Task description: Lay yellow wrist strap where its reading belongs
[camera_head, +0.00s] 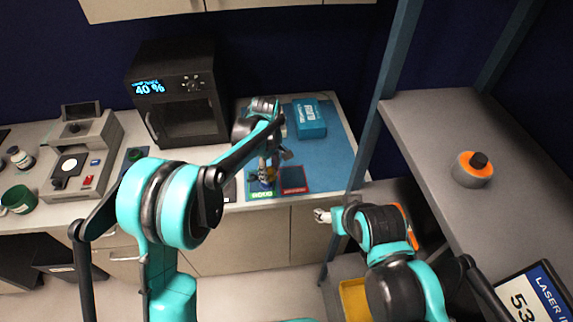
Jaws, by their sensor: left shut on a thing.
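My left gripper (269,170) is low over the front of the blue mat (332,157), at the green pad (261,190). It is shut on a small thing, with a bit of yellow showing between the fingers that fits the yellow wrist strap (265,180). The gripper hides most of the strap, and I cannot tell whether it touches the pad. A red pad (293,179) lies just right of the green one. My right gripper (322,215) is in front of the counter, away from the pads; its fingers are too small to read.
A blue box (310,119) stands at the back of the mat. A black oven-like unit (178,95) reads 40 %. A grey instrument (82,160) and a green cup (18,200) are left. A grey shelf at right holds an orange-banded round thing (472,170). A blue post stands between.

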